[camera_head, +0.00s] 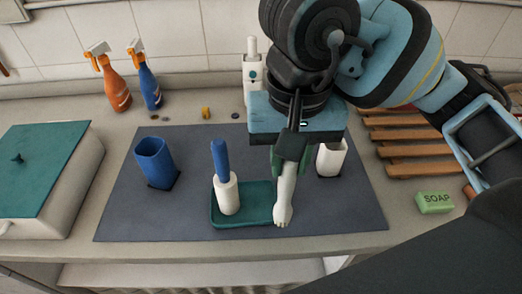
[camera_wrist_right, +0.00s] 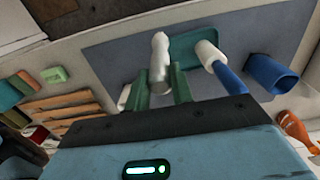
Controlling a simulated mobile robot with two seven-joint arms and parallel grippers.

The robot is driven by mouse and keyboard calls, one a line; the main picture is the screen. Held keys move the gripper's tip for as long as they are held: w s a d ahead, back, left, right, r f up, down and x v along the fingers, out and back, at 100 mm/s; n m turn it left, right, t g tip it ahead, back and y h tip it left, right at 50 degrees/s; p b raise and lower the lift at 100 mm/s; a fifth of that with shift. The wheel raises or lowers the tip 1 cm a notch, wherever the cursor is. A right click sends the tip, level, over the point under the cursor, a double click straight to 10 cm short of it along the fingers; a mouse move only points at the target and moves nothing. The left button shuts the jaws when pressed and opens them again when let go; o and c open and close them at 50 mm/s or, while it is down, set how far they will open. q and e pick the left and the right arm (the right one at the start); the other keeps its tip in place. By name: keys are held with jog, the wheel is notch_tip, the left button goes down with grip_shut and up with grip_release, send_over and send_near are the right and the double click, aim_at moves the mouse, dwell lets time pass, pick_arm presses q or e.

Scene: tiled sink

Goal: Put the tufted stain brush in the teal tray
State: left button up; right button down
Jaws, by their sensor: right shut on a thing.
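My right gripper (camera_head: 290,158) is shut on a pale brush (camera_head: 284,197) with a widened lower end, which I take for the tufted stain brush. It hangs roughly upright at the right edge of the teal tray (camera_head: 262,216); I cannot tell whether it touches anything. In the right wrist view the pale brush (camera_wrist_right: 160,58) is between the green fingers (camera_wrist_right: 161,98), beside the teal tray (camera_wrist_right: 180,48). A blue-handled brush with a white cylindrical head (camera_head: 228,194) stands in the tray's left part. My left gripper is not in view.
On the grey mat (camera_head: 190,215), a blue cup (camera_head: 154,162) stands left and a white cup (camera_head: 331,160) right, partly hidden by my gripper. Spray bottles (camera_head: 115,88), a lidded box (camera_head: 45,175), wooden slats (camera_head: 412,150) and green soap (camera_head: 434,203) surround the mat.

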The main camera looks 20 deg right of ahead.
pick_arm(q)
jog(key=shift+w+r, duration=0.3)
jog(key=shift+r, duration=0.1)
pick_arm(e)
jog(key=w+a, duration=0.2)
jog(key=w, duration=0.5)
jog(key=shift+f, duration=0.4)
pick_arm(q)
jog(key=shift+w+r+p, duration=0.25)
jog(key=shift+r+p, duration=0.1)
jog(key=shift+p, duration=0.15)
pick_arm(e)
notch_tip(320, 180, down, 3)
jog(key=shift+f, duration=0.15)
jog(key=shift+f, duration=0.2)
jog(key=c, duration=1.2)
grip_release()
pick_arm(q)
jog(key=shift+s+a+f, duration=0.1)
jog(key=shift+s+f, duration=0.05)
